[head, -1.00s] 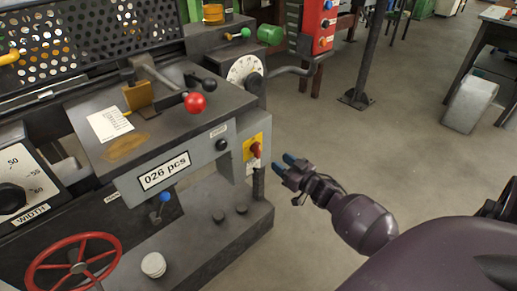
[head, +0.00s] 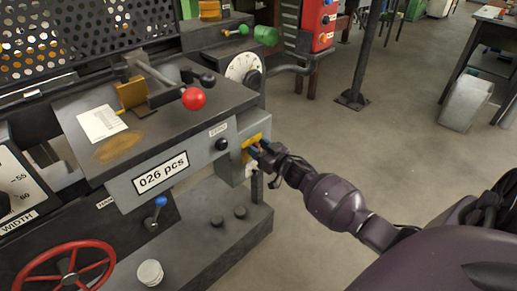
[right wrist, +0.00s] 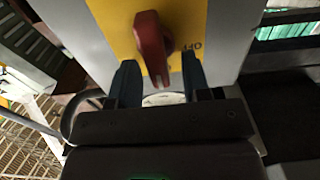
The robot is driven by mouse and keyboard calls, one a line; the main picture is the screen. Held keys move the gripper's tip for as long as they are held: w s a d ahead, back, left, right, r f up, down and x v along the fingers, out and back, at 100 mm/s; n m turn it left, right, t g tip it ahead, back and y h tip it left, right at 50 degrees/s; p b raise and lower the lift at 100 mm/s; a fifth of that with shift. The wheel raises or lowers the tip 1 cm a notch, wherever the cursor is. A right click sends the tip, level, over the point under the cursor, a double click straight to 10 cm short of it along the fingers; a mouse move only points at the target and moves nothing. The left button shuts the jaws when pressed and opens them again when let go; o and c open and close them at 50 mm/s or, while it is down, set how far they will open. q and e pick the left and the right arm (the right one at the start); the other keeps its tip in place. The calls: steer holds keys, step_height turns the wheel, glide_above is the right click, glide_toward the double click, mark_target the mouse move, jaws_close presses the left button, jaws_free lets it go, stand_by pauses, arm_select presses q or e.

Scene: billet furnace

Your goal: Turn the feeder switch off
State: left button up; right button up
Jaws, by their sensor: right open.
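The feeder switch is a red handle (right wrist: 151,47) on a yellow plate (right wrist: 112,22), seen close up in the right wrist view. In the head view its yellow plate (head: 254,139) sits on the right end face of the grey machine, mostly behind my gripper. My right gripper (head: 257,149) is at the switch; in the right wrist view its two blue fingers (right wrist: 160,82) are open, one on each side of the handle's lower end. I cannot tell whether they touch it. Part of the lettering on the plate is hidden. My left gripper is not in view.
The grey machine's panel carries a "026 pcs" label (head: 161,173) and a black knob (head: 222,144). A red ball lever (head: 194,98) and a white dial (head: 244,68) stand above. A red handwheel (head: 68,270) is lower left. The floor to the right is clear up to a post (head: 360,55).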

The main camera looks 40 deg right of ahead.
steer(key=shift+c, duration=0.2)
jaws_close()
steer(key=shift+a+n, duration=0.1)
steer(key=shift+n, duration=0.3)
steer(key=n, duration=0.5)
steer(key=a+f+n+b, duration=0.1)
steer(key=n, duration=0.5)
steer(key=f+n, duration=0.1)
steer(key=n, duration=0.5)
steer(key=shift+s+a+f, duration=0.1)
steer(key=shift+s+a, duration=0.05)
steer(key=shift+a, duration=0.2)
steer(key=shift+n, duration=0.3)
